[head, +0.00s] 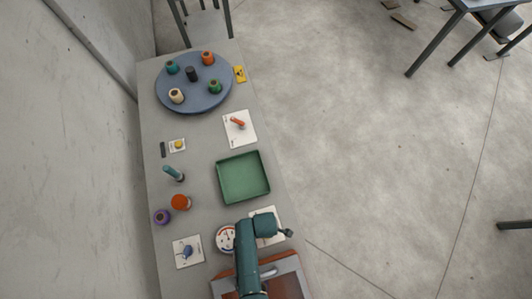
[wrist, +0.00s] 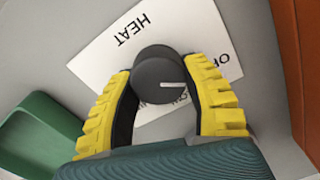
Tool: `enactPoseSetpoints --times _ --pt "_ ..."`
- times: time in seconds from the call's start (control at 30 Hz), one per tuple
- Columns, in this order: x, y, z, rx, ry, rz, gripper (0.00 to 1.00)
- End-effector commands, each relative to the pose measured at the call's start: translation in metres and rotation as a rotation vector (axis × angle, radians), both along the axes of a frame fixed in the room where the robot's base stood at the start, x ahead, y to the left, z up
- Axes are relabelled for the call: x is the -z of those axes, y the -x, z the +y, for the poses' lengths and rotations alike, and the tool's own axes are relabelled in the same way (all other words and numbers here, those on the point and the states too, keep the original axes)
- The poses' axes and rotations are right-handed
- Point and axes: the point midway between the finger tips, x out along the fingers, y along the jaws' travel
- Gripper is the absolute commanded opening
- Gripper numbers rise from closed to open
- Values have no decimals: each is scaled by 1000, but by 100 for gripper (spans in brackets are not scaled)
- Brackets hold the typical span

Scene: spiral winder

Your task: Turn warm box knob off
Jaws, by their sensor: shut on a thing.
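A lower label is mostly covered. In the head view my arm covers the knob, and only edges of the plate (head: 265,211) show. The orange-rimmed warm box (head: 287,262) is just below, partly behind my arm.
A green tray (head: 243,178) lies close by and also shows in the wrist view (wrist: 38,135). A round gauge (head: 226,238) and a plate with a blue knob (head: 188,252) are to the left. A blue turntable with several spools (head: 205,99) stands at the far end.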

Motion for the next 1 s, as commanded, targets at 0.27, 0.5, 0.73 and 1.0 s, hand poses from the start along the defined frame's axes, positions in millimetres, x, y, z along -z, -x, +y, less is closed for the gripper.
enactPoseSetpoints --times 0.27,0.5,0.73,1.0 --pt "2 3 0 -75 -1 3 12" --pt "2 3 0 -88 0 3 12" --pt "2 3 0 -88 0 3 12" --pt "1 1 0 -87 0 1 76"
